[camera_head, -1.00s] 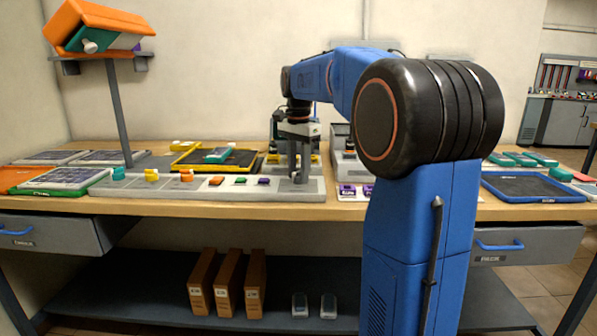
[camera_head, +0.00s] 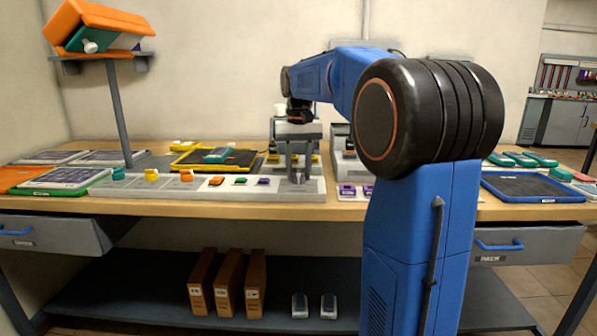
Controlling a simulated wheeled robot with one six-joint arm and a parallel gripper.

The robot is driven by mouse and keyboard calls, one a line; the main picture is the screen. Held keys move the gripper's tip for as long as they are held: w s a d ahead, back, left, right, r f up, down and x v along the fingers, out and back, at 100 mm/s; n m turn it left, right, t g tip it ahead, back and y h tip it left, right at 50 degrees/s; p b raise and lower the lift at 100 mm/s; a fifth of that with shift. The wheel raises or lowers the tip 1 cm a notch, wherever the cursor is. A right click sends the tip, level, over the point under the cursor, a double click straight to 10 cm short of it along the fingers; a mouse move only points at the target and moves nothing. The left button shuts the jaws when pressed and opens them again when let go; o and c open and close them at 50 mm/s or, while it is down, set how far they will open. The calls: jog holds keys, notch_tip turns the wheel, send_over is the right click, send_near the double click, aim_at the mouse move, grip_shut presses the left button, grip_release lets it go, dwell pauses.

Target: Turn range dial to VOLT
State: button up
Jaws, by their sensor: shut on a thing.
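My gripper (camera_head: 299,176) points straight down at the right end of a long grey strip (camera_head: 215,190) on the bench's front part. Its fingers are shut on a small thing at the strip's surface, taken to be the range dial. The fingers hide the dial, and its markings and pointer direction cannot be read. Behind the gripper stands a grey unit (camera_head: 282,127), partly covered by the wrist.
Several coloured blocks, among them an orange one (camera_head: 216,181), line the strip left of my gripper. A yellow-rimmed tray (camera_head: 183,165) lies behind it. Purple pieces (camera_head: 347,190) sit to the right. A blue-rimmed tray (camera_head: 535,199) lies far right. A post (camera_head: 119,115) holds a tilted orange case (camera_head: 98,27).

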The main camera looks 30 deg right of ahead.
aim_at(298, 171)
jog(key=n, duration=1.1)
jog(key=shift+n, duration=0.3)
dwell(0.4)
jog(key=o, duration=1)
jog(key=shift+o, duration=0.2)
notch_tip(298, 171, up, 18)
jog(key=shift+f, duration=0.25)
